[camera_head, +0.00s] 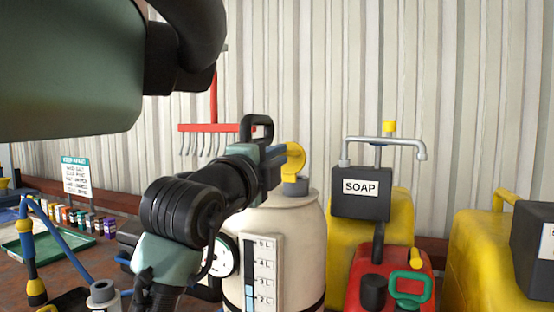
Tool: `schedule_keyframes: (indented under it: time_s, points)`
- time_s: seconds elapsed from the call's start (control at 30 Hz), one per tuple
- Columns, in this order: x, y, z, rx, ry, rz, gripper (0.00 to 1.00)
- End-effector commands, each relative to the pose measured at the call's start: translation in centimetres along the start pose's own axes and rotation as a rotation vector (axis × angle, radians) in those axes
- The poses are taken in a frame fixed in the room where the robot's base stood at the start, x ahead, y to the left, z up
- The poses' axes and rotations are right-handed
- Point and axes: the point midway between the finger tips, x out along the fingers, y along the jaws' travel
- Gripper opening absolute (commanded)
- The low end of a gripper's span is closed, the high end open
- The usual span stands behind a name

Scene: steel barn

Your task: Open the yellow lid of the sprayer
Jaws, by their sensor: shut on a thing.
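The sprayer (290,232) is a cream tank with a level scale on its front, standing upright in the middle of the view. Its yellow lid (295,161) stands on edge above a short grey neck (295,186) at the top of the tank. My gripper (279,156) reaches in from the lower left and is shut on the yellow lid at its left side. The fingertips are partly hidden against the lid. My wrist and forearm cover the left part of the tank and its gauge.
A black box marked SOAP (361,192) with a grey spout stands right of the sprayer. Yellow containers (480,250) and a red can (395,270) crowd the right. A red rake (213,110) hangs behind.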

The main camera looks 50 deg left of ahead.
Motion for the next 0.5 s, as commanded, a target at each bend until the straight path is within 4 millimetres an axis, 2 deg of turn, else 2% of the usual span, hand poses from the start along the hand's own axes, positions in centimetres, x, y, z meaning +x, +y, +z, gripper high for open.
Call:
schedule_keyframes:
  time_s: [0.13,0.17,0.3,0.5]
  points:
    - [0.01,0.0,-0.07,0.0,0.002,0.0,0.0]
    - [0.01,0.01,-0.07,0.0,0.002,0.001,0.17]
    - [0.01,0.02,-0.06,0.0,0.002,0.001,0.42]
    - [0.01,0.02,-0.04,0.0,0.001,0.001,0.42]
